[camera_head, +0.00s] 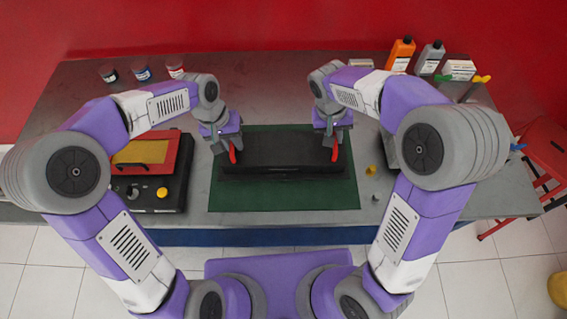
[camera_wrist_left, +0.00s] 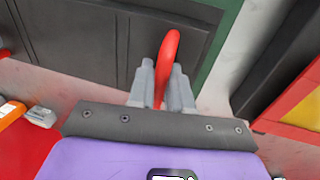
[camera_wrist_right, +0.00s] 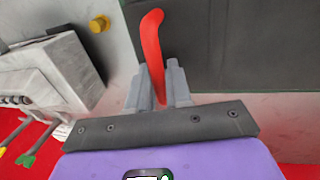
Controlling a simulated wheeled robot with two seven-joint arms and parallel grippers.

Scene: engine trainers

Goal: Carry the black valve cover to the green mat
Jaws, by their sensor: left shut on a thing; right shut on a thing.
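The black valve cover (camera_head: 285,152) is a long dark box with a red handle at each end. In the head view it is over the green mat (camera_head: 285,198), with mat showing around it; I cannot tell whether it touches the mat. My left gripper (camera_head: 232,150) is shut on the left red handle, which also shows in the left wrist view (camera_wrist_left: 168,62). My right gripper (camera_head: 334,148) is shut on the right red handle, seen between the fingers in the right wrist view (camera_wrist_right: 153,50).
A black device with a yellow-red panel (camera_head: 145,155) stands left of the mat. A small yellow part (camera_head: 371,170) lies right of it, near a grey block (camera_head: 388,150). Bottles (camera_head: 402,54) stand at the back right, jars (camera_head: 142,73) at the back left. A red stool (camera_head: 540,150) is at right.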

